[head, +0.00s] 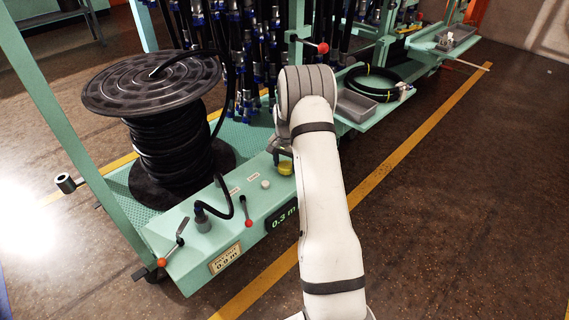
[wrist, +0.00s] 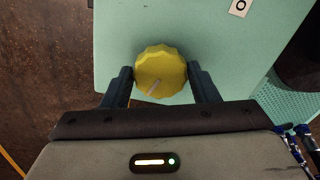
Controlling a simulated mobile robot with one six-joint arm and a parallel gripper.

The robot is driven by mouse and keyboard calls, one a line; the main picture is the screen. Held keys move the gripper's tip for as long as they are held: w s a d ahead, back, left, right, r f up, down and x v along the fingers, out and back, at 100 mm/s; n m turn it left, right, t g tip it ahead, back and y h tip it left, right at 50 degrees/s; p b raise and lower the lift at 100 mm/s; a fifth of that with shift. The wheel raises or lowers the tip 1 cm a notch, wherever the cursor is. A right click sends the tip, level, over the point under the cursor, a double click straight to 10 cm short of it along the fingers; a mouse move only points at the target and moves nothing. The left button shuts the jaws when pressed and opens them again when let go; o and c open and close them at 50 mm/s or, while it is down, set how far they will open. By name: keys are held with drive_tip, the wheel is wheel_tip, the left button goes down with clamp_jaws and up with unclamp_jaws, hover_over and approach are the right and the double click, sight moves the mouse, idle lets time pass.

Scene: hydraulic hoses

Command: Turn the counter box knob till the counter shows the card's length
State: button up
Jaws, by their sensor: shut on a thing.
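The yellow knob (wrist: 160,68) sits on the mint-green counter box (head: 185,262). My gripper (wrist: 161,86) is shut on the knob, one dark finger on each side of it; a pale pointer line on the knob slants toward the lower left in the wrist view. In the head view the knob (head: 285,168) shows just left of my arm, which hides part of the box. The counter display (head: 284,217) reads 0.3 m, its right end close to my arm. The card (head: 226,259) on the box front reads 0.9 m under a small heading.
A big black hose reel (head: 160,120) stands behind the box. A red-knobbed lever (head: 247,222), a white button (head: 265,184) and a hose end in a grey fitting (head: 202,222) are on the box top. A grey tray (head: 356,107) and a coiled hose (head: 374,84) lie on a shelf behind.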

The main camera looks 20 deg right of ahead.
sight(286, 166)
drive_tip(key=shift+s+d+n, duration=0.1)
drive_tip(key=shift+d+n, duration=0.05)
drive_tip(key=shift+n, duration=0.25)
idle(1.2)
drive_tip(key=o, duration=1)
drive_tip(key=shift+c, duration=0.2)
drive_tip(key=shift+r+p, duration=1.3)
drive_tip(key=shift+r, duration=2.6)
